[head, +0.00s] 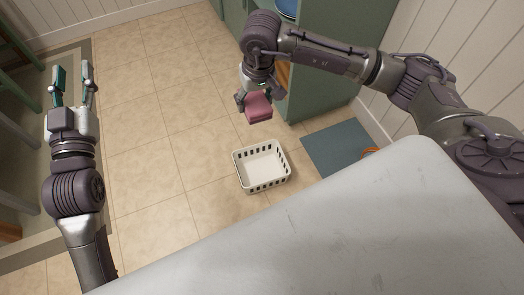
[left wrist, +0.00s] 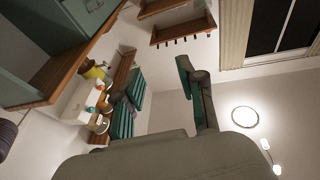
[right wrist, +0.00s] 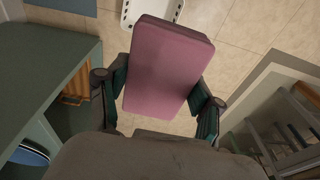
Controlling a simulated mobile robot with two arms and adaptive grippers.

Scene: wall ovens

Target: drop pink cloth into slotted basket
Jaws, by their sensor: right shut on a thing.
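The pink cloth (head: 258,106) is a folded block held in my right gripper (head: 256,97), above the floor in the head view. In the right wrist view the pink cloth (right wrist: 167,65) sits between the two fingers of my right gripper (right wrist: 160,95). The white slotted basket (head: 240,172) stands on the tiled floor, below and slightly right of the cloth in the head view. Part of the basket (right wrist: 128,14) shows beyond the cloth in the right wrist view. My left gripper (head: 72,88) is open and empty at the left, far from the basket.
A green cabinet (head: 325,70) stands behind and right of my right gripper. A blue-grey mat (head: 334,146) lies right of the basket. Green chairs (head: 12,120) stand at the far left on a rug. The tiled floor (head: 150,120) between is clear.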

